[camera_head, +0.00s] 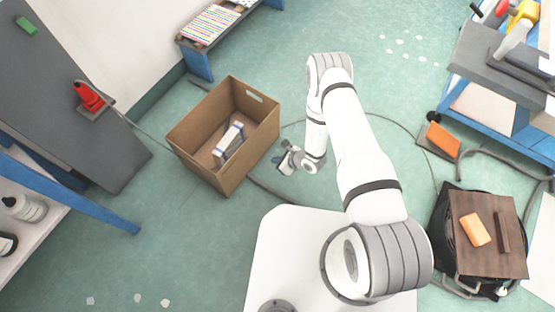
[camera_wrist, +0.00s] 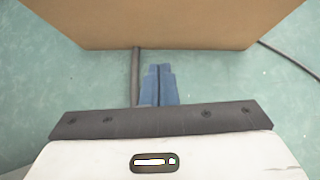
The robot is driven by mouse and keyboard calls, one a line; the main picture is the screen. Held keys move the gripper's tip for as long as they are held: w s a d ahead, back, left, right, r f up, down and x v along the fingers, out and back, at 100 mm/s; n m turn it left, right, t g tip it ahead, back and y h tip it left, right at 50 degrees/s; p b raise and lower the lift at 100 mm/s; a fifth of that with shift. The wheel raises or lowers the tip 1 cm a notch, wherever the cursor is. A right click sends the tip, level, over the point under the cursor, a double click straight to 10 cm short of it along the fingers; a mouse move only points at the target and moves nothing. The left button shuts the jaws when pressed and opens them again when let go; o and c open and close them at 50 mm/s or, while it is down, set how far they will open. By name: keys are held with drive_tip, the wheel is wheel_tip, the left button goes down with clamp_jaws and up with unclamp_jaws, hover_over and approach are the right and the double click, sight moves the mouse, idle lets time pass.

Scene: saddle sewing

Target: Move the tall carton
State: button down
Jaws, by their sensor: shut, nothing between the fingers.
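The tall carton (camera_head: 190,133) is a brown, open-topped cardboard box on the green floor, left of centre in the head view. It has a handle slot in its far right wall, and a grey-and-white item with blue edges (camera_head: 230,142) lies inside it. In the wrist view a brown carton wall (camera_wrist: 160,22) fills the top. My gripper (camera_head: 284,162) is just right of the carton, low and apart from it. In the wrist view its blue fingertips (camera_wrist: 159,84) are together, with nothing between them.
A cable (camera_head: 275,192) runs along the floor by the carton and under my arm. A grey table with a red tool (camera_head: 88,96) stands at the left. A black bin with a wooden board (camera_head: 480,232) and a blue-framed cart (camera_head: 490,100) stand at the right.

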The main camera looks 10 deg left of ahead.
sight(253, 155)
drive_tip(key=shift+w+a+f+b, duration=0.55)
drive_tip(key=shift+a+f, duration=0.3)
drive_tip(key=shift+a, duration=0.55)
drive_tip(key=shift+w+a+f+b, duration=0.55)
drive_tip(key=shift+a+f, duration=0.25)
drive_tip(key=shift+a, duration=0.6)
drive_tip(key=shift+w+a+f+b, duration=0.55)
drive_tip(key=shift+a+f, duration=0.3)
drive_tip(key=shift+a, duration=0.55)
